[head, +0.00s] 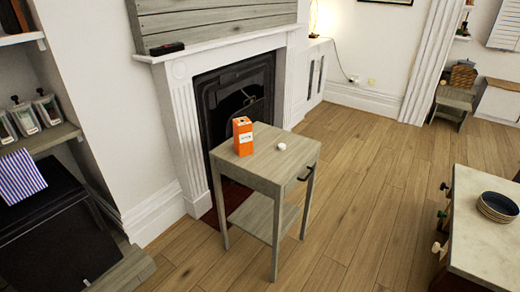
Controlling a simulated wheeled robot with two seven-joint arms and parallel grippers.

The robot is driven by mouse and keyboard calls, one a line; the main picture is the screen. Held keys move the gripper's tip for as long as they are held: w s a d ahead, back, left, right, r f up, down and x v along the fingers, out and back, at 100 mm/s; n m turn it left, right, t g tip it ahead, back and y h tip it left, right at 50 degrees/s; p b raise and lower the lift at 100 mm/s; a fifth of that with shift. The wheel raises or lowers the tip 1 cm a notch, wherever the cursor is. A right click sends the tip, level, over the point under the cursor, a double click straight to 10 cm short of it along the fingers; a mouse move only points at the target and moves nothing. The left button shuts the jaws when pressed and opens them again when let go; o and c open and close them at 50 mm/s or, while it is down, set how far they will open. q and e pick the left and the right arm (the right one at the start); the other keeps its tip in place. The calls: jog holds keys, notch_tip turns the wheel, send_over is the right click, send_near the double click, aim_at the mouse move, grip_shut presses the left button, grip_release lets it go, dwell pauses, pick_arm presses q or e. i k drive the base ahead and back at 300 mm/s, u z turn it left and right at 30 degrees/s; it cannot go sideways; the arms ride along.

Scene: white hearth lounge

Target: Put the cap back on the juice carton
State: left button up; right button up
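An orange juice carton (243,137) stands upright near the back left of a small grey wooden side table (272,168). A small white cap (282,146) lies on the tabletop to the right of the carton, apart from it. The carton's opening is too small to make out. Neither of my grippers shows in the head view.
A white fireplace (185,120) stands behind the side table. Shelves (40,136) with jars are at the left. A counter (490,225) with stacked bowls (497,206) is at the right. The wooden floor (370,170) between table and counter is clear.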

aim_at(243, 130)
jog(key=u, duration=0.5)
jog(key=k, duration=0.6)
jog(key=u, duration=0.8)
jog(key=i, duration=1.5)
jog(key=z, duration=0.8)
